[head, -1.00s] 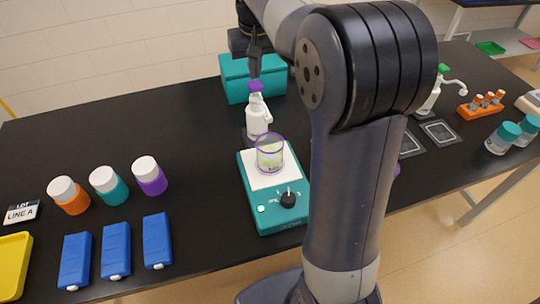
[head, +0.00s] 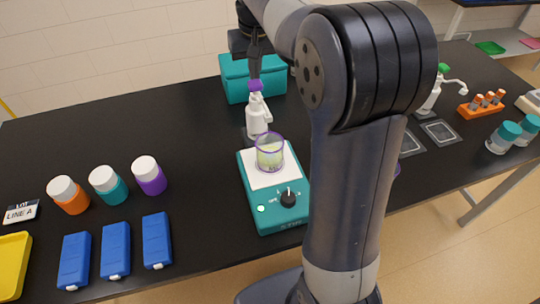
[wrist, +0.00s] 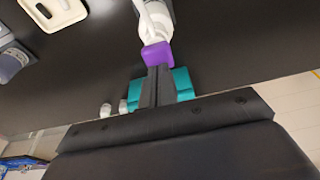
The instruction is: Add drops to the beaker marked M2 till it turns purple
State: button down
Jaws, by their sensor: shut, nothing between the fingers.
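A clear beaker (head: 270,153) with a purple rim stands on the white top of a teal stirrer (head: 274,215) with a black knob. Its liquid looks pale yellow-green; its marking is too small to read. Behind it stands a white dispenser bottle (head: 257,121) with a purple cap (head: 255,86), its spout over or near the beaker. My gripper (head: 255,76) is shut and empty, fingers pointing down, right at the top of the purple cap. In the wrist view the closed fingertips (wrist: 156,68) meet the cap (wrist: 157,56); whether they press on it I cannot tell.
A teal box (head: 235,80) stands behind the bottle. Orange, teal and purple-bodied jars (head: 108,184) and blue cases (head: 116,250) stand at left. A green-capped dispenser (head: 433,92) and an orange rack (head: 481,110) stand at right. My arm hides part of the bench.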

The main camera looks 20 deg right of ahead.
jog(key=shift+f+b, duration=0.6)
jog(key=shift+f, duration=0.65)
jog(key=shift+r, duration=0.1)
jog(key=shift+r+p, duration=1.3)
jog(key=shift+p, duration=0.05)
jog(key=shift+r, duration=0.15)
notch_tip(320, 180, up, 6)
jog(key=p, duration=0.6)
jog(key=shift+f, duration=0.2)
